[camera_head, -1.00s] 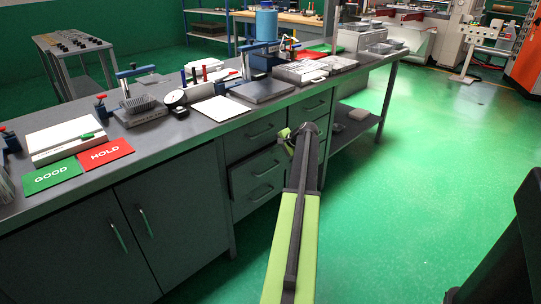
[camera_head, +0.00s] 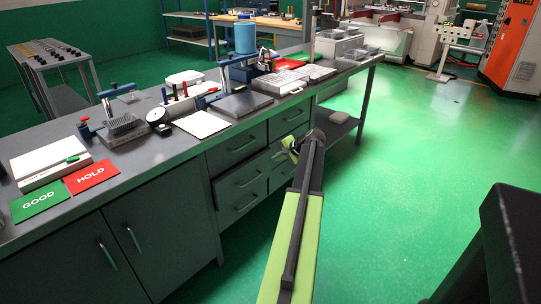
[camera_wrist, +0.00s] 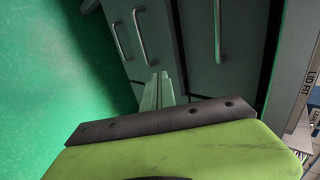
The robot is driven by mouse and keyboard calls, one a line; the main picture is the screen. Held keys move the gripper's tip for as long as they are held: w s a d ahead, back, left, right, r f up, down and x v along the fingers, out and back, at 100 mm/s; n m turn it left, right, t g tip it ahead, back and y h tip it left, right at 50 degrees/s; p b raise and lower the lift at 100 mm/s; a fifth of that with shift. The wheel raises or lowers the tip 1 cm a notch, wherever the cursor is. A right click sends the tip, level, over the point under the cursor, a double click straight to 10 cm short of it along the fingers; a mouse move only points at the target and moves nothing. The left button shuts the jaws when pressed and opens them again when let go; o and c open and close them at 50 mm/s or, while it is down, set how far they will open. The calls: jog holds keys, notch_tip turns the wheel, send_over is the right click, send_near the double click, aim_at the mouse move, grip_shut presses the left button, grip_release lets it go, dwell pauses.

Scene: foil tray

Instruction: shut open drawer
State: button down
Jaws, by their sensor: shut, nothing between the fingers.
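The bench has a block of grey drawers with bar handles below its top. In the head view one drawer front (camera_head: 236,190) in the left column, under the top drawer, stands out from the block. How far it is out is hard to tell. My gripper (camera_head: 289,144) is to the right of that drawer, in front of the right-hand column, with the arm reaching up from below. In the wrist view my gripper's fingers (camera_wrist: 158,88) are together and empty. Grey fronts with bar handles (camera_wrist: 140,36) show beyond them; I cannot tell whether the fingers touch one.
The bench top (camera_head: 160,148) holds tools, trays, a green GOOD card (camera_head: 40,201) and a red HOLD card (camera_head: 91,177). Cupboard doors (camera_head: 150,235) are left of the drawers. Green floor (camera_head: 400,140) to the right is clear. A dark object (camera_head: 520,220) stands at the right edge.

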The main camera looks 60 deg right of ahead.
jog(key=w+a+r+m+t+h+b, duration=0.1)
jog(key=w+a+r+m+t+b, duration=0.15)
jog(key=a+m+t+b, duration=0.65)
jog(key=m+b, duration=0.9)
jog(key=b, duration=0.8)
send_near(229, 177)
jog(key=shift+g+h, duration=0.3)
jog(key=shift+h, duration=0.1)
jog(key=x, duration=0.4)
jog(key=a+x, duration=0.1)
jog(key=x, duration=0.1)
jog(key=shift+w+d+r, duration=0.1)
jog(key=shift+w+r, duration=0.05)
jog(key=shift+w, duration=0.35)
jog(key=shift+d, duration=0.1)
